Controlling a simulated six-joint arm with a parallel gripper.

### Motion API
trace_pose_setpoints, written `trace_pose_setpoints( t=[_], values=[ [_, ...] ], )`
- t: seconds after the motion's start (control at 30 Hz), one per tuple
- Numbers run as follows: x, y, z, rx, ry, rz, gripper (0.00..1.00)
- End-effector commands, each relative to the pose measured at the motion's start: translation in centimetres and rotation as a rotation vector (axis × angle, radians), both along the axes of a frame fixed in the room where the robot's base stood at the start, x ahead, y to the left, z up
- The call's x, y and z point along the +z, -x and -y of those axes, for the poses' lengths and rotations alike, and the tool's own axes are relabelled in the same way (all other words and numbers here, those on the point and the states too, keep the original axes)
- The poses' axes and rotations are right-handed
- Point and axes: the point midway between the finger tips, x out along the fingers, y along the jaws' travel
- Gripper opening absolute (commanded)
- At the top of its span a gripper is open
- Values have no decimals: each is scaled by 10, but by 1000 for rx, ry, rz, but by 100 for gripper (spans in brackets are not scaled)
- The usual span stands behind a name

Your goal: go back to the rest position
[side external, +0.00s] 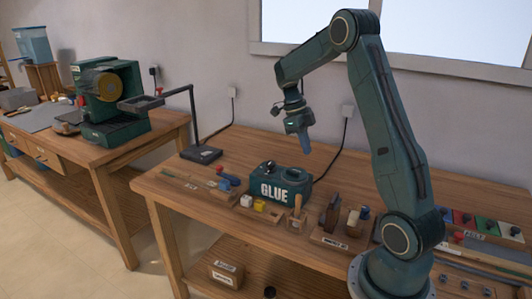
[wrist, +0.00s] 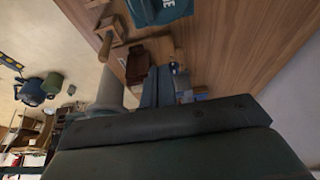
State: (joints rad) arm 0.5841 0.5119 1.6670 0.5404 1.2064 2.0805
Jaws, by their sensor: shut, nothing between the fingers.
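My gripper (side external: 305,152) hangs in the air above the workbench, pointing down, with its blue fingers together and nothing between them. It is above and a little right of the green box marked GLUE (side external: 278,187), clear of it. In the wrist view the fingers (wrist: 158,88) show close together at the middle, and part of the green box (wrist: 160,10) shows at the top edge. A row of coloured panels (side external: 484,222), with red, green and blue ones, lies at the right end of the bench, partly behind my arm.
A second bench (side external: 75,150) with a green machine (side external: 107,97) stands left. Bare wood lies behind the box.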

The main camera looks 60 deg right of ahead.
Motion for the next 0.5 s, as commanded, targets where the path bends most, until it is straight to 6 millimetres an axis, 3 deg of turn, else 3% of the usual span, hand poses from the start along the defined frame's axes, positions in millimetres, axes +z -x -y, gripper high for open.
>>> trace_pose_setpoints(
  t=[0.5],
  values=[
    [16, -5, -3, 24, -3, 7, 0]
  ],
)
